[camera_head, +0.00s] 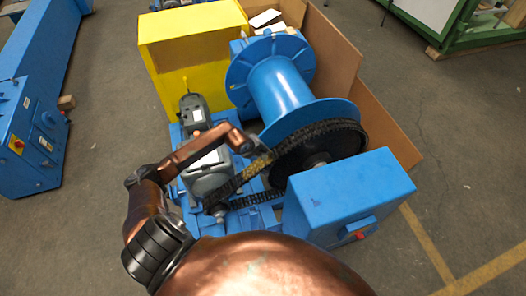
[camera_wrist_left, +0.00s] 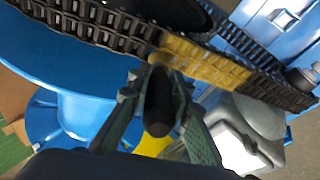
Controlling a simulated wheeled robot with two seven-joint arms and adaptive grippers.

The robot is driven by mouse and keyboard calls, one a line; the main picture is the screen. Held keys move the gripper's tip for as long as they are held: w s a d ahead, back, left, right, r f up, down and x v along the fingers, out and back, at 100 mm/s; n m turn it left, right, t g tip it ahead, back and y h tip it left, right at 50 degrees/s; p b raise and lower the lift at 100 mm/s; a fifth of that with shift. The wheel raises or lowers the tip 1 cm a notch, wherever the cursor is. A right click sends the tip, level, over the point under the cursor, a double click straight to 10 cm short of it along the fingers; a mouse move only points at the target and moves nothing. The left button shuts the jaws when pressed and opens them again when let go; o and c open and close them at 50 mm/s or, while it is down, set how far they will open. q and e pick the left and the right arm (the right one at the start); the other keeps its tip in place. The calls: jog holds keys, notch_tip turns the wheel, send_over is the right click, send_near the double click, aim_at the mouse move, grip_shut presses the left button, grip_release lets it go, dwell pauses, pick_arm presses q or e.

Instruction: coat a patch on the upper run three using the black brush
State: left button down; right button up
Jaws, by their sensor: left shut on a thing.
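The black chain (camera_head: 326,128) runs between a large dark sprocket beside the blue drum and a small sprocket at the lower left. Part of its upper run carries a yellow patch (camera_head: 247,172), which shows over several links in the left wrist view (camera_wrist_left: 205,60). My left gripper (camera_head: 250,143) is over the chain's upper run. It is shut on the black brush (camera_wrist_left: 158,100), whose dark body lies between the fingers. The brush's far end is close to the left end of the yellow patch; I cannot tell whether it touches. My right gripper is not in view.
A blue drum (camera_head: 283,92) and a yellow box (camera_head: 195,42) stand behind the chain. A grey motor (camera_head: 205,172) is left of the chain, a blue box (camera_head: 348,192) right of it. Brown panels (camera_head: 385,112) border the right side. Open floor lies beyond.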

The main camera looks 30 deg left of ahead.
pick_arm(q)
jog(key=s+a+f+b, duration=0.3)
jog(key=s+f, duration=0.1)
dwell(0.7)
jog(key=shift+a, duration=0.1)
jog(key=s+a+r+p, duration=0.2)
jog(key=s+r+p, duration=0.1)
jog(key=r, duration=0.1)
jog(key=shift+a+r, duration=0.15)
jog(key=shift+r, duration=0.2)
dwell(0.4)
jog(key=shift+s+a+r+p, duration=0.3)
jog(key=shift+s+r+p, duration=0.1)
jog(key=shift+r, duration=0.2)
jog(key=shift+s+a+r+p, duration=0.3)
jog(key=shift+r+p, duration=0.1)
jog(key=shift+r, duration=0.15)
